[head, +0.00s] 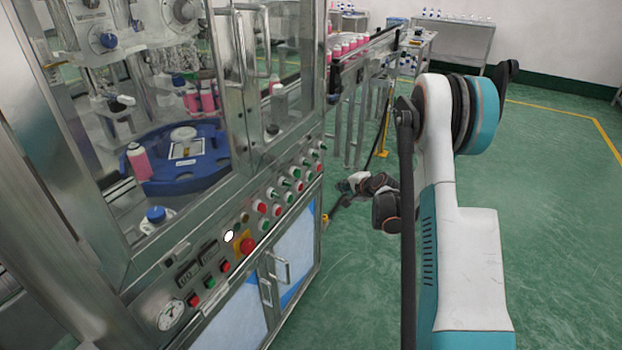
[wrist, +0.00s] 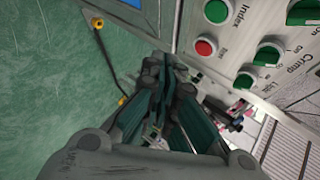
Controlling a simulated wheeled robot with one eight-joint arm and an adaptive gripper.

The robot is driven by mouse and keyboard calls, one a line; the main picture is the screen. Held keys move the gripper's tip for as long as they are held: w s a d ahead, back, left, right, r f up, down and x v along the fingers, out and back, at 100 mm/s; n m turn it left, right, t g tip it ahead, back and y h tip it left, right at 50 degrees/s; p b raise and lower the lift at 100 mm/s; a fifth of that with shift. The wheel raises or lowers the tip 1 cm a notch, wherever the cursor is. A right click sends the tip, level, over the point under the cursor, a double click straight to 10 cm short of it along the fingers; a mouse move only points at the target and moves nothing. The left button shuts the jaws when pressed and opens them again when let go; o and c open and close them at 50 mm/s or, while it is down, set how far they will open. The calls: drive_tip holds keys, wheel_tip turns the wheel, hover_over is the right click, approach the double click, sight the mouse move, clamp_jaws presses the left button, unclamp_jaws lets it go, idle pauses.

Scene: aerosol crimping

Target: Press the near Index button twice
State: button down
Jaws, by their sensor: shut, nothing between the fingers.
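The wrist view shows part of a steel control panel with the label "Index" beside a green button (wrist: 217,11). A red button (wrist: 205,46) sits below that green one. My gripper (wrist: 168,68) is shut and empty, with its fingertips to the left of the red button in the picture, seemingly apart from the panel. In the head view my gripper (head: 347,184) hangs just right of the panel's far end, over the floor. The panel's buttons are small there, and I cannot read which is the near Index button.
The wrist view also shows green selector knobs (wrist: 268,54) near the labels "Crimp" and "Light". In the head view, a red emergency stop (head: 245,244) sits on the cabinet front. A conveyor (head: 365,55) with pink bottles runs behind. Green floor (head: 350,290) is open to the right.

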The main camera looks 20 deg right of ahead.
sight(310, 177)
drive_tip(key=w+a, duration=0.5)
drive_tip(key=w, duration=0.1)
drive_tip(key=shift+w, duration=0.25)
drive_tip(key=shift+w+a, duration=0.1)
drive_tip(key=shift+a, duration=0.05)
idle(1.3)
drive_tip(key=shift+w+a, duration=0.1)
drive_tip(key=shift+w, duration=0.1)
